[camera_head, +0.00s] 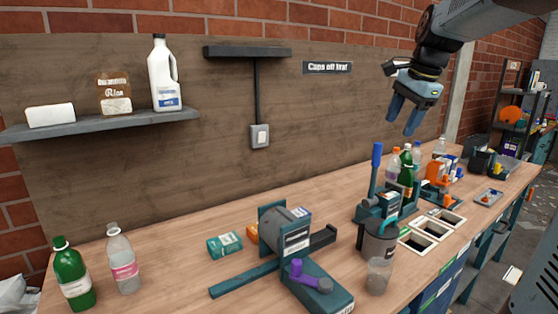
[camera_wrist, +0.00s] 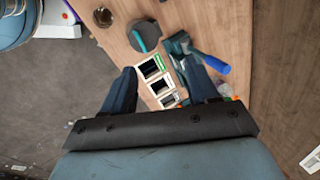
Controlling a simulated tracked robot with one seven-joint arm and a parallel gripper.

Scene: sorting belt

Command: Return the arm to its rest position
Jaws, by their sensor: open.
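My gripper (camera_head: 405,116) is raised high above the right part of the bench, in front of the wooden back panel. Its two blue fingers point down and are spread apart, with nothing between them. In the wrist view my gripper (camera_wrist: 160,90) also shows open and empty, with the bench far below. My arm comes in from the top right of the head view and touches nothing that I can see.
Below stand a press with a blue handle (camera_head: 376,160), a grey jug (camera_head: 376,241), bottles and square bench openings (camera_head: 417,242). A clamp device (camera_head: 290,235) is mid-bench. A green bottle (camera_head: 73,275) stands front left. A shelf (camera_head: 100,126) hangs left.

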